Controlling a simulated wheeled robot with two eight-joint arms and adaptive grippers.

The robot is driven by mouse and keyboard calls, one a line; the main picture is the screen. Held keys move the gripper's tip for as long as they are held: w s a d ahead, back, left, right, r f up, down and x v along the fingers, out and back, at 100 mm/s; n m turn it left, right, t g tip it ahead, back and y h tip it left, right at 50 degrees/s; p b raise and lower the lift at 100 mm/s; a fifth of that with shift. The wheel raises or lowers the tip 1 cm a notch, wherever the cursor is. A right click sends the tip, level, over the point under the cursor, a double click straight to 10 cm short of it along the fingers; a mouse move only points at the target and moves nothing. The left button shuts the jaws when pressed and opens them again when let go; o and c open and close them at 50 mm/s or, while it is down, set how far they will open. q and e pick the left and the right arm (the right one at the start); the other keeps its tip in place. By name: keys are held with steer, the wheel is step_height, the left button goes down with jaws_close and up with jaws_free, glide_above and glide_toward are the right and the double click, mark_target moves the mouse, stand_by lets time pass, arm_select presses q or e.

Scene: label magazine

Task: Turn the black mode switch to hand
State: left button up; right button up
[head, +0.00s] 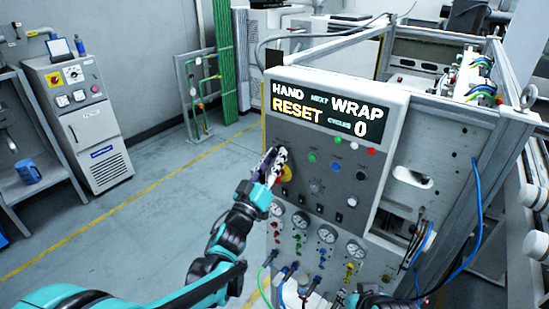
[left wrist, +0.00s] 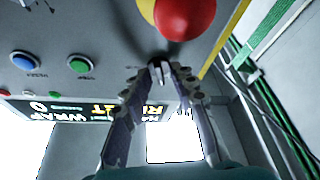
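The black mode switch (left wrist: 158,70) is on the grey panel just beside the red mushroom button in the left wrist view. My left gripper (left wrist: 159,76) has its fingertips on both sides of the switch and looks closed on it. In the head view my left gripper (head: 272,160) is at the left edge of the panel and hides the switch. The display (head: 326,109) reads HAND, RESET, NEXT WRAP and CYCLES 0. A dark shape at the bottom edge of the head view may be my right gripper (head: 370,300); its fingers cannot be made out.
The red button (left wrist: 186,16) on its yellow plate is close to my left fingertips. Green (left wrist: 79,64) and blue (left wrist: 24,61) buttons are on the same panel. Gauges (head: 326,234) and hoses are below. Open floor (head: 130,235) is at the left.

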arm_select(q)
steer(key=v, duration=1.2)
steer(key=s+a+f+n+g+y, duration=0.2)
steer(key=a+f+n+g+y, duration=0.3)
steer(key=a+y, duration=0.7)
steer(key=s+f+m+g+h, duration=0.1)
steer(key=s+f+g, duration=0.3)
steer(key=s, duration=0.4)
steer(key=s+f+m+g+h, duration=0.1)
steer(key=s+f+m+g, duration=0.2)
steer(key=s+f, duration=0.4)
steer(key=shift+s+a+f+g, duration=0.15)
steer(key=shift+s+a+g, duration=0.25)
steer(key=shift+s, duration=0.1)
